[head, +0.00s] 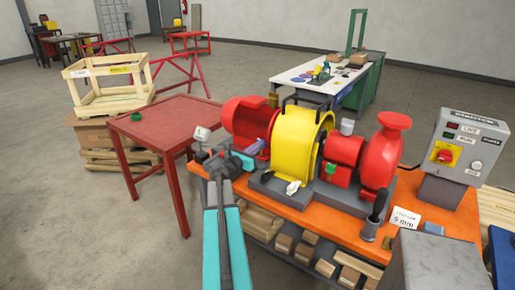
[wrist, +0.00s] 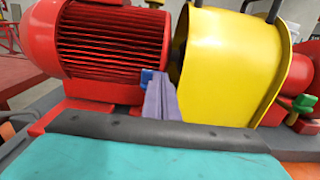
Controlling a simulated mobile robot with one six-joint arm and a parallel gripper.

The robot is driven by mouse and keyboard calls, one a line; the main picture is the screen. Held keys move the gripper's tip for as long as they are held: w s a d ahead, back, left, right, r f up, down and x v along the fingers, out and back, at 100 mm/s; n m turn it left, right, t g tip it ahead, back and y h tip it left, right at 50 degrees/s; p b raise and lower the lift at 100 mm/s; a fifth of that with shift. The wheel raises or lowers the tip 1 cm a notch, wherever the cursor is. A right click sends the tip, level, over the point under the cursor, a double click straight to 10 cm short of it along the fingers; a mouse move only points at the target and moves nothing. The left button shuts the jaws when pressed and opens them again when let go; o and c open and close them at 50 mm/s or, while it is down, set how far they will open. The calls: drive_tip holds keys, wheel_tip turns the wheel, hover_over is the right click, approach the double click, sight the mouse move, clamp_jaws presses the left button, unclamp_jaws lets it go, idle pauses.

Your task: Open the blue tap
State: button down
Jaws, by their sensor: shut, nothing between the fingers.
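A small blue part, which looks like the blue tap (wrist: 147,76), shows in the wrist view between the red motor and the yellow guard. It is partly hidden behind my fingertips, so I cannot tell its handle's position or whether the fingers touch it. My gripper (wrist: 157,78) has purple-grey fingers that are shut and empty. In the head view my gripper (head: 261,143) points right, in front of the red motor (head: 247,119) and left of the yellow guard (head: 297,135). I cannot make out the blue tap in the head view.
A red pump (head: 381,157) with a green handle (head: 330,168) beside it stands right of the guard on the orange skid (head: 335,222). A grey control box (head: 463,145) is at the right.

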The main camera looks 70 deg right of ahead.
drive_tip(key=shift+t, duration=0.3)
drive_tip(key=shift+s+d+n+b, duration=0.1)
drive_tip(key=shift+s+n+b, duration=0.2)
drive_tip(key=shift+b, duration=0.15)
drive_tip(key=shift+s+n+t+h+b, duration=0.25)
drive_tip(key=shift+n+t+b, duration=0.35)
drive_tip(key=shift+t, duration=0.4)
drive_tip(key=shift+s+d+f+n+t+b, duration=0.15)
drive_tip(key=shift+s+n+t+b, duration=0.15)
drive_tip(key=shift+t+b, duration=0.25)
drive_tip(key=shift+s+d+r+n+t+b, duration=0.1)
drive_tip(key=shift+s+n+t+b, duration=0.2)
drive_tip(key=shift+t+b, duration=0.25)
drive_tip(key=shift+w+b, duration=0.1)
drive_tip(key=shift+b, duration=0.2)
